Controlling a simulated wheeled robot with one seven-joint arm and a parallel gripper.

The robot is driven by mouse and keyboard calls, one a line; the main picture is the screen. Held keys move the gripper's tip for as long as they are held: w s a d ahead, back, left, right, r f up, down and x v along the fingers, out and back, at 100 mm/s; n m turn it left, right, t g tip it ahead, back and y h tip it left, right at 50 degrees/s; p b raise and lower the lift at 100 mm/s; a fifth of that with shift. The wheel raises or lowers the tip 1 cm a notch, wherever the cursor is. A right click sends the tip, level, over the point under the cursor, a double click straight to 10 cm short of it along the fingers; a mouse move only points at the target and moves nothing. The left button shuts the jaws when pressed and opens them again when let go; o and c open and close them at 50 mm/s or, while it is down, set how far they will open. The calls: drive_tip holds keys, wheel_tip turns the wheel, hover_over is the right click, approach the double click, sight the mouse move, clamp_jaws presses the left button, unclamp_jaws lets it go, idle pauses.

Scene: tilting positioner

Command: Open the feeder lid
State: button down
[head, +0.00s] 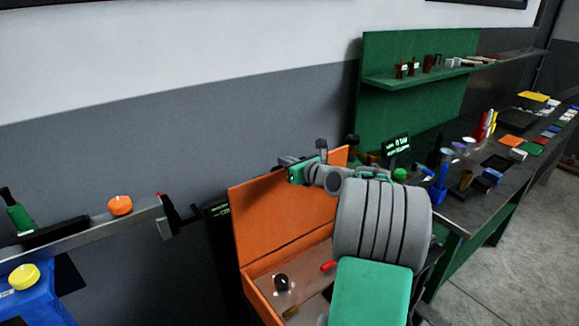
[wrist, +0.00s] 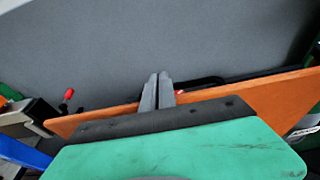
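The orange feeder box (head: 262,293) stands low in the middle of the head view. Its orange lid (head: 265,225) stands raised at the back, showing a broad inner face. In the wrist view the lid (wrist: 285,92) crosses the picture as a slanting orange panel, partly hidden by my green gripper body. My gripper (wrist: 158,78) has its two grey fingers close together, reaching past the lid's upper edge. Nothing shows between them. In the head view my wrist is at the lid's top edge, and my fingertips are hard to make out.
Inside the box are a black ball (head: 281,282) and a red piece (head: 328,266). A grey beam with an orange puck (head: 120,205) is at left. A cluttered workbench (head: 470,205) and green shelf (head: 425,78) are at right. A grey wall is close behind.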

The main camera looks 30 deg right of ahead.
drive_tip(key=shift+d+f, duration=0.1)
drive_tip(key=shift+f, duration=0.15)
